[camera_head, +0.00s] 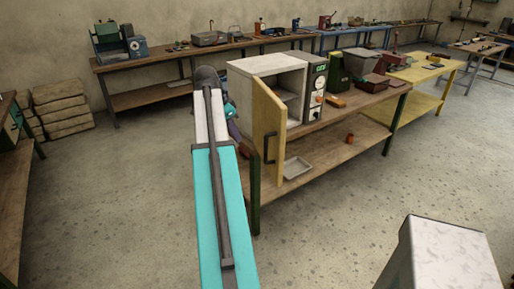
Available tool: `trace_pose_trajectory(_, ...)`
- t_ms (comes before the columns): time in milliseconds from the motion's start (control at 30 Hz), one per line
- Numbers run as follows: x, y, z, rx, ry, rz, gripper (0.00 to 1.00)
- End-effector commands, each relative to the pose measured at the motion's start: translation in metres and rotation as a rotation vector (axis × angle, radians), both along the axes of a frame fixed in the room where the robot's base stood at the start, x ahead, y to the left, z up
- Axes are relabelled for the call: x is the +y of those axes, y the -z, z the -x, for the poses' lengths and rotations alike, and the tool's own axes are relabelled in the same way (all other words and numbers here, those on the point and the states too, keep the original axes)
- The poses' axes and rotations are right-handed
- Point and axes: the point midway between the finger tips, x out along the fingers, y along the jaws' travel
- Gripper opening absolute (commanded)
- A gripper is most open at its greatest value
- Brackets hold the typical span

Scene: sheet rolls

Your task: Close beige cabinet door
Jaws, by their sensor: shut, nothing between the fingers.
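The beige cabinet (244,91) is a pale box on the near wooden bench. Its yellowish-beige door (261,113) stands wide open, swung out from the left front edge towards me. The door's dark handle (270,148) is on the face turned towards me. The interior (291,83) with a shelf shows to the right of the door. My teal and white arm rises in front, left of the cabinet. My gripper cannot be made out; the arm hides the space behind it.
A grey instrument (313,90) stands close right of the cabinet. Boxes and a green bin (340,70) follow along the bench (385,98). A pale tray (297,167) lies on the lower shelf near the door. The floor in front of the bench is open.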

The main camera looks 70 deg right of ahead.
Motion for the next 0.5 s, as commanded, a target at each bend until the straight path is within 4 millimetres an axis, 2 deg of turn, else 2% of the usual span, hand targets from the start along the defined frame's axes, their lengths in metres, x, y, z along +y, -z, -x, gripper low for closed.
trace_pose_trajectory(33,-0.004,-0.0076,0.0056,-0.004,0.02,0.008,0.0)
trace_pose_trajectory(167,-0.0072,-0.0165,0.0124,-0.009,0.045,0.02,0.0)
trace_pose_trajectory(500,-0.0074,-0.0166,0.0134,-0.009,0.048,0.02,0.0)
